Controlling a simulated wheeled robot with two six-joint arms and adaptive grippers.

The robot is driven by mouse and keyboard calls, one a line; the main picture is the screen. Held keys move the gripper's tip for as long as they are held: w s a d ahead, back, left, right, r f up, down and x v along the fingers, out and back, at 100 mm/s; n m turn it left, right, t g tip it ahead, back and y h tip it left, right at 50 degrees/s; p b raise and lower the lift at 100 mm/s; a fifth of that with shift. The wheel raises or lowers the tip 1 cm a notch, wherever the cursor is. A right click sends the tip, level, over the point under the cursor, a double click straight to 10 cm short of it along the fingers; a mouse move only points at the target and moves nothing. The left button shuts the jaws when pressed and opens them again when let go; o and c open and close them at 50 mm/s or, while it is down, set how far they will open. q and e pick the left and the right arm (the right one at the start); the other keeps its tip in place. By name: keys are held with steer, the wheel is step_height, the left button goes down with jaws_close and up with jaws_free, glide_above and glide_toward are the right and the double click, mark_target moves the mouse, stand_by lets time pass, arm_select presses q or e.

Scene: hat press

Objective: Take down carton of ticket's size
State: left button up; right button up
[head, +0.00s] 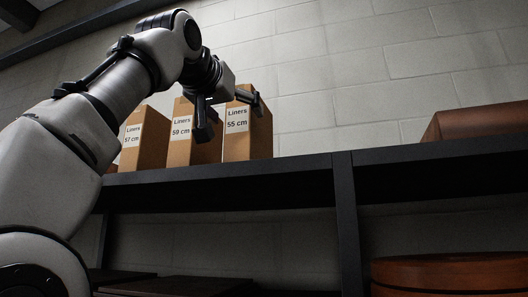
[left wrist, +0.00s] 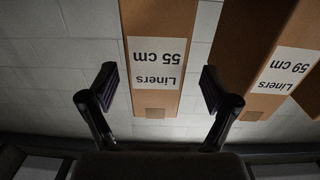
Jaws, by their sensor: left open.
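Three tall brown cartons stand side by side on a dark shelf (head: 300,168). Their white labels read Liners 57 cm on the left carton (head: 145,150), Liners 59 cm on the middle carton (head: 190,154) and Liners 55 cm on the right carton (head: 246,149). My left gripper (head: 231,112) is open in front of the 55 cm carton. In the left wrist view, the picture is upside down; the 55 cm carton (left wrist: 158,20) shows between the open fingers (left wrist: 158,88), and the 59 cm carton (left wrist: 260,40) is beside it. No ticket is in view. My right gripper is not in view.
A brown box (head: 480,120) lies on the shelf at the right. A dark upright (head: 346,220) supports the shelf. A round reddish-brown box (head: 450,275) sits below right. The shelf top between the 55 cm carton and the brown box is clear.

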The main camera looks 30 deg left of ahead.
arm_select(q)
steer(key=shift+w+a+r, duration=0.15)
steer(key=shift+w+r, duration=0.15)
steer(key=shift+w, duration=0.05)
steer(key=shift+w+r+p, duration=0.15)
steer(key=shift+w+p, duration=0.05)
steer(key=shift+p, duration=0.35)
steer(key=shift+w+r+p, duration=0.2)
steer(key=shift+w+p, duration=0.9)
steer(key=shift+w, duration=0.05)
steer(key=w, duration=0.2)
steer(key=w+f, duration=0.1)
steer(key=shift+a+p, duration=0.3)
steer(key=shift+a, duration=0.1)
steer(key=shift+s+d+r, duration=0.1)
steer(key=shift+s+r, duration=0.1)
steer(key=shift+s, duration=0.2)
steer(key=c, duration=1.4)
steer(key=shift+w+f, duration=0.1)
steer(key=shift+w, duration=0.15)
